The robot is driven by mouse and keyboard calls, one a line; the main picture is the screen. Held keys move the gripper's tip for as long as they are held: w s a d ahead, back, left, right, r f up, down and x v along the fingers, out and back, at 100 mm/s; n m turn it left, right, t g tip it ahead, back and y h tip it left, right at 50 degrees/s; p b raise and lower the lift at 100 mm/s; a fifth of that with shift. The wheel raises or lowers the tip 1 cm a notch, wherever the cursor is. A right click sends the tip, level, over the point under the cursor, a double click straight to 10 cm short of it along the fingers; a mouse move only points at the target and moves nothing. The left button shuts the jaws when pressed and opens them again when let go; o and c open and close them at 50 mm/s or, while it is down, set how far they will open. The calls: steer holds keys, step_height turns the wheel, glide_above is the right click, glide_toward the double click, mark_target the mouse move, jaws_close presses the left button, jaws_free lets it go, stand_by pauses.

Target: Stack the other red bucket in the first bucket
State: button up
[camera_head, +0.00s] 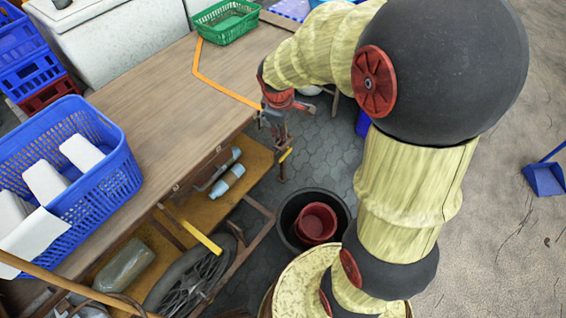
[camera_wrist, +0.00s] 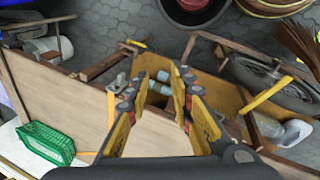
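A red bucket (camera_head: 316,222) sits inside a wider black bucket (camera_head: 288,229) on the grey paving, right of the table. Both are cut off at the top of the wrist view, with the red bucket (camera_wrist: 195,4) inside the black rim (camera_wrist: 193,24). I see no second red bucket in either view. My gripper (camera_head: 276,126) is by the table's right edge, above and beyond the buckets in the head view. In the wrist view my gripper (camera_wrist: 160,92) has its fingers apart, with nothing held between them.
A wooden table (camera_head: 165,80) carries a blue basket (camera_head: 120,165) and a green basket (camera_head: 225,20). Its lower shelf (camera_head: 205,208) holds bottles. Open ground lies right, with a blue dustpan (camera_head: 545,178).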

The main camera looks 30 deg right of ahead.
steer(key=s+a+r+m+t, duration=0.1)
steer(key=s+a+r+m, duration=0.1)
steer(key=s+a+r, duration=0.2)
steer(key=s+a+r+m+t+y, duration=0.1)
steer(key=s+a+r+m, duration=0.2)
steer(key=s+r, duration=0.3)
steer(key=s+a+r+m+t+y, duration=0.1)
steer(key=s+a+r+m, duration=0.2)
steer(key=s, duration=0.7)
step_height(320, 180, up, 2)
steer(key=shift+s+a, duration=0.3)
steer(key=shift+a, duration=0.5)
